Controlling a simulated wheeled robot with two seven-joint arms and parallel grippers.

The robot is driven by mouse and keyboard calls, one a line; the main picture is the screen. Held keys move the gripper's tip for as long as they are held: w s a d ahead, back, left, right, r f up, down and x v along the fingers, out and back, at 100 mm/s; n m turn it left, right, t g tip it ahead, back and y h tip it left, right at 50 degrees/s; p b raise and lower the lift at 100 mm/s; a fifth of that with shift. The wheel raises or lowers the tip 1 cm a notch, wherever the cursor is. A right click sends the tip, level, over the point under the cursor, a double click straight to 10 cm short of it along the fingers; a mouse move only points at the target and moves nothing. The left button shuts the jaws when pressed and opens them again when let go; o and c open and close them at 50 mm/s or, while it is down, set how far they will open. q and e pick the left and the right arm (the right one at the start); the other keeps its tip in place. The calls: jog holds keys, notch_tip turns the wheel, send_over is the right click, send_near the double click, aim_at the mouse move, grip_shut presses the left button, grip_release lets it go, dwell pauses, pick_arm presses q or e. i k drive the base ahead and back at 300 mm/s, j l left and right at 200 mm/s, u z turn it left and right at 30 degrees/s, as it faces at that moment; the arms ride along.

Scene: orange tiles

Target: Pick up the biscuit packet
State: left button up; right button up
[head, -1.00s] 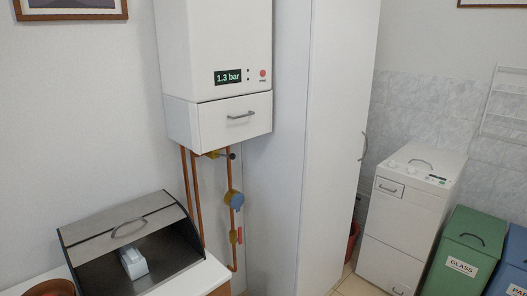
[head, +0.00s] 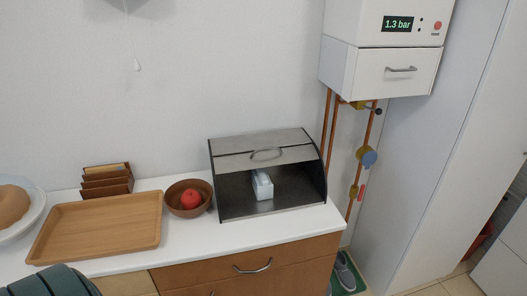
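A small white and pale blue block (head: 262,184) lies inside the open bread bin (head: 232,196) on the worktop. No label can be read on it, so I cannot tell whether it is the biscuit packet. No other thing in the head view is clearly a biscuit packet. The bin's lid is raised and its front is open. Neither of my grippers is in view.
On the white worktop (head: 290,226), left of the bin, are a bowl (head: 178,205) with a red fruit, an empty wooden tray (head: 97,226), a wooden rack (head: 106,182) and a plate with a ring-shaped loaf (head: 10,203). A boiler (head: 370,70) hangs at right.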

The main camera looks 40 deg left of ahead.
aim_at(262, 188)
jog(key=k+j, duration=0.1)
jog(key=j, duration=0.6)
jog(key=k+j, duration=0.15)
jog(key=j, duration=0.2)
jog(key=k+j+z, duration=0.1)
jog(key=j, duration=0.25)
